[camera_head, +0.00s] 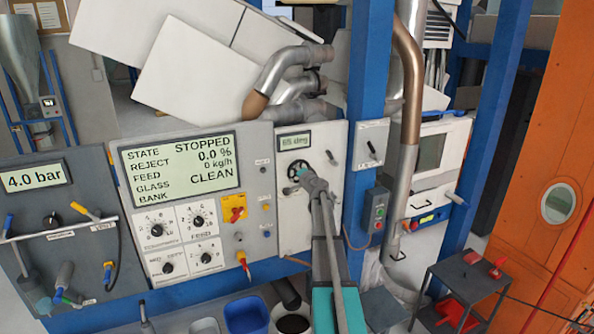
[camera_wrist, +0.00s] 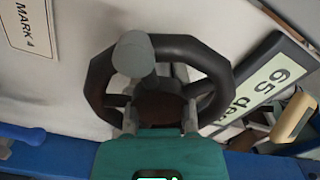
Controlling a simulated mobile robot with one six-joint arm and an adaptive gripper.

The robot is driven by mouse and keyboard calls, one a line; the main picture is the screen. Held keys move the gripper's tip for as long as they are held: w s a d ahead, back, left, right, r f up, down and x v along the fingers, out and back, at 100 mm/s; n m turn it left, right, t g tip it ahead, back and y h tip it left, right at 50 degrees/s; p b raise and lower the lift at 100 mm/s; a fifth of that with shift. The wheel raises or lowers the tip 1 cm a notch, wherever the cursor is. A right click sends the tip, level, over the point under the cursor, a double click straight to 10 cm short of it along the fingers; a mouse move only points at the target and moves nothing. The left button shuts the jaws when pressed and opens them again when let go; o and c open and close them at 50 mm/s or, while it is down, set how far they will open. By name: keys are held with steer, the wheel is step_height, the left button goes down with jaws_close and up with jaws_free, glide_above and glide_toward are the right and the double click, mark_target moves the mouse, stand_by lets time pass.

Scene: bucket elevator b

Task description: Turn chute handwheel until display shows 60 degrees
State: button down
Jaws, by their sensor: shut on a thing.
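The chute handwheel (camera_head: 296,171) is a small dark wheel on the light panel below a small display (camera_head: 294,142). In the wrist view the black rim of the handwheel (camera_wrist: 192,48) is large, with a grey knob (camera_wrist: 133,53) at its upper left. The display (camera_wrist: 268,90) there reads 65 deg, tilted. My gripper (camera_head: 303,177) reaches the wheel from the lower right. In the wrist view my gripper (camera_wrist: 161,115) is shut on the handwheel near its brown hub. The exact finger contact is partly hidden by the gripper's teal body.
Left of the wheel is a larger status screen (camera_head: 180,167) with dials and switches below it. A light switch box (camera_head: 371,146) and a blue post (camera_head: 369,60) stand to the right. A blue bucket (camera_head: 246,314) is on the floor below.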

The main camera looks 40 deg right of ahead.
steer(key=shift+a+n, duration=0.1)
steer(key=shift+n, duration=0.7)
steer(key=c, duration=0.8)
jaws_free()
steer(key=shift+s, duration=0.15)
steer(key=v, duration=1.1)
steer(key=shift+s+f, duration=0.1)
steer(key=shift+s, duration=0.25)
